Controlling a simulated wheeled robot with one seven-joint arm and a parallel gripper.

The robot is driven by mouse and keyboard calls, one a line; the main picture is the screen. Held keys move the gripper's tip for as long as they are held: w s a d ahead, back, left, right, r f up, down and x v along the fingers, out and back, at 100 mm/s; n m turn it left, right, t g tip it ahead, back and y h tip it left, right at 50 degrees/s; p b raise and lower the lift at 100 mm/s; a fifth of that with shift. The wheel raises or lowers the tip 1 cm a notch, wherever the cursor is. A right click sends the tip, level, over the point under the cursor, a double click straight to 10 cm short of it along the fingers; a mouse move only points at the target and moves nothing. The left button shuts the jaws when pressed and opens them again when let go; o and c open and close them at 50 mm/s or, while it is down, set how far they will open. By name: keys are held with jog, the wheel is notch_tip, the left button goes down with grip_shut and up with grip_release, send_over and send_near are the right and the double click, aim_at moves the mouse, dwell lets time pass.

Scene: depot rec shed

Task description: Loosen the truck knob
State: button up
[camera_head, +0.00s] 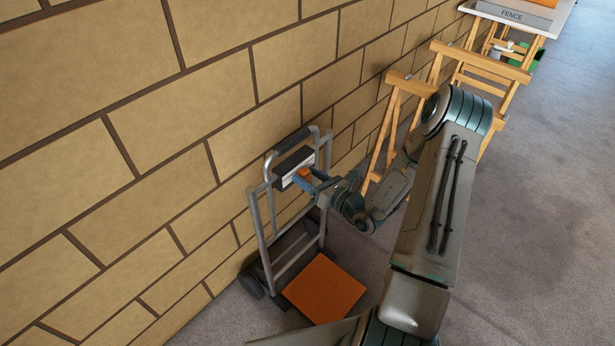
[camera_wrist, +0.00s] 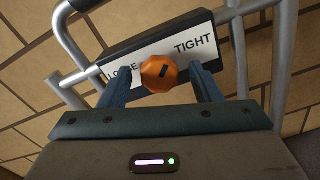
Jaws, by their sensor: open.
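The truck knob (camera_wrist: 159,73) is an orange, lobed knob with a dark mark, set on a white label plate (camera_wrist: 193,41) reading "TIGHT" at right and a partly covered "LOOSE" at left. The plate sits on a dark box across the grey hand truck frame (camera_head: 262,230), and the knob also shows in the head view (camera_head: 304,172). My gripper (camera_wrist: 160,82) is open, with one blue finger on each side of the knob. Whether the fingers touch it I cannot tell. The mark on the knob is near upright, tilted slightly.
The truck stands against a tan block wall (camera_head: 150,150). Its orange base plate (camera_head: 325,288) lies low in front, with a dark wheel (camera_head: 250,285) at left. Wooden trestles (camera_head: 480,62) stand behind my arm, one under a board marked "FENCE" (camera_head: 512,14). Grey floor at right is clear.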

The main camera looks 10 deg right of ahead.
jog(key=shift+w+a, duration=0.2)
jog(key=shift+w, duration=0.05)
jog(key=c, duration=1)
